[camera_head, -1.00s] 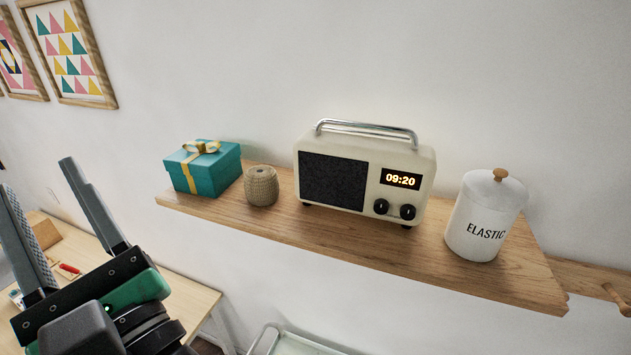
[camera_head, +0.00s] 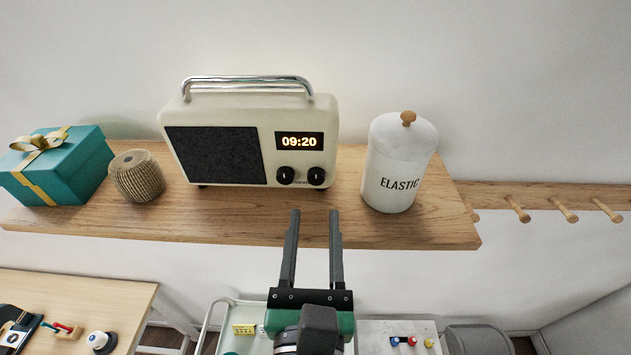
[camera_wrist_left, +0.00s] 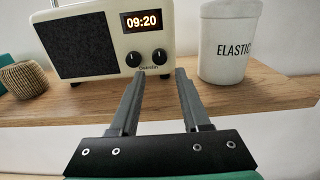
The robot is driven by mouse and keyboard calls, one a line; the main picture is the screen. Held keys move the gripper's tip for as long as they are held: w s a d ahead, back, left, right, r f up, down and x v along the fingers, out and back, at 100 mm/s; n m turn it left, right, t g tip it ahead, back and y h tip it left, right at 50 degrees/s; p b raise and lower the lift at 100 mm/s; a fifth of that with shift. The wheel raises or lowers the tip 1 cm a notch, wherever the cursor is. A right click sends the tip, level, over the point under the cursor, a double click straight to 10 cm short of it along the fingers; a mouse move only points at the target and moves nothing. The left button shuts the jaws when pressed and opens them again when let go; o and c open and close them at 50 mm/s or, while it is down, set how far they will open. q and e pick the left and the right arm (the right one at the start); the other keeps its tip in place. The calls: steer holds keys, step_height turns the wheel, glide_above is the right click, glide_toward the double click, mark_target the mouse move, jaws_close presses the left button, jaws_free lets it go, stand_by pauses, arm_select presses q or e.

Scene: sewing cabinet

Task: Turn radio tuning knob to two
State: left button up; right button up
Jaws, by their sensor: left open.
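The cream radio (camera_head: 250,105) stands on the wooden shelf, with a dark speaker grille, a display reading 09:20 and two black knobs below it. The left knob (camera_head: 285,175) and the right knob (camera_head: 316,176) each carry a small light mark that looks about upright. My left gripper (camera_head: 314,213) is open and empty, its fingers pointing at the shelf just in front of and below the knobs. In the left wrist view the fingertips (camera_wrist_left: 160,74) sit below the right knob (camera_wrist_left: 159,56), apart from it. My right gripper is not in view.
A white ELASTIC canister (camera_head: 399,165) stands right of the radio. A woven pot (camera_head: 137,176) and a teal gift box (camera_head: 62,170) stand to its left. The shelf (camera_head: 240,222) ends in a front edge below the radio. Wall pegs (camera_head: 565,211) are at the right.

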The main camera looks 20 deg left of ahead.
mark_target(316, 180)
arm_select(q)
steer(key=p+x, duration=0.1)
steer(key=x, duration=0.6)
jaws_close()
